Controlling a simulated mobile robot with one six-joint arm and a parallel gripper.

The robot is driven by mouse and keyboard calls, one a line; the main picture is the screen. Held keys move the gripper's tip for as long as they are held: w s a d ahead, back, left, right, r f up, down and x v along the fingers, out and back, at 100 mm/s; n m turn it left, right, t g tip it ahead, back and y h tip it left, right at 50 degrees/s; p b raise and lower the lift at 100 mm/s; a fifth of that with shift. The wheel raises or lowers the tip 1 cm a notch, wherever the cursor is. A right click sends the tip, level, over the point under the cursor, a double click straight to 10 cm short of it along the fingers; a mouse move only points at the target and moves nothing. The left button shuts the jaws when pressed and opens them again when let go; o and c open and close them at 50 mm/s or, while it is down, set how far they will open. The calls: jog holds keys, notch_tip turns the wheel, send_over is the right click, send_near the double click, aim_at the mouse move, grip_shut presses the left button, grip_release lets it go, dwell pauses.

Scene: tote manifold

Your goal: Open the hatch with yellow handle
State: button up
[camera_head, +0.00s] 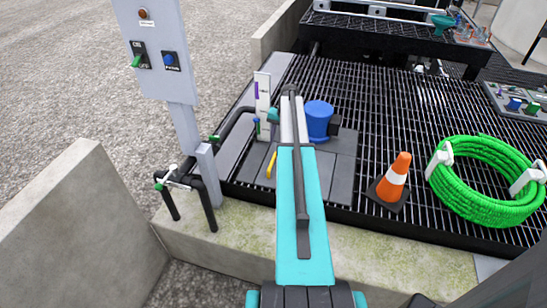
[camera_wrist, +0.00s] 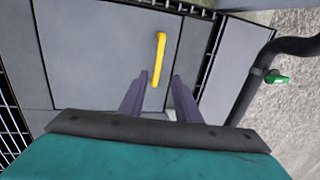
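The yellow handle (camera_wrist: 159,60) stands on a grey hatch panel (camera_wrist: 100,55) in the wrist view, just beyond my fingertips. In the head view the yellow handle (camera_head: 271,164) shows just left of my arm, on the grey panels. My gripper (camera_wrist: 157,88) is open in the wrist view, with its two dark fingers apart and nothing seen between them but the handle's near end and the panel behind. I cannot tell how far above the panel the fingertips are. In the head view my arm hides my gripper and part of the panels. The hatch lies flat and closed.
A blue motor-like unit (camera_head: 319,120) stands right of my arm. A black pipe with a green valve (camera_wrist: 277,79) runs beside the panels. An orange cone (camera_head: 394,180) and a coiled green hose (camera_head: 482,178) are on the grating. A grey control box (camera_head: 155,45) stands at left.

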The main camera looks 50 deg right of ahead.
aim_at(273, 160)
jog(key=shift+s+d+r, duration=0.1)
jog(key=shift+d+r, duration=0.45)
jog(key=shift+d, duration=0.2)
jog(key=shift+f, duration=0.15)
jog(key=shift+w+a+f+p, duration=0.2)
jog(key=shift+w+f+p, duration=0.2)
jog(key=shift+f, duration=1.8)
jog(key=shift+w+a+f+p, duration=0.25)
jog(key=shift+w+f+p, duration=0.15)
jog(key=shift+f, duration=1.85)
jog(key=shift+w+a+f+p, duration=0.2)
jog(key=shift+w+f+p, duration=0.2)
jog(key=shift+f, duration=1.8)
grip_shut()
jog(key=shift+a, duration=0.3)
jog(key=shift+d, duration=0.1)
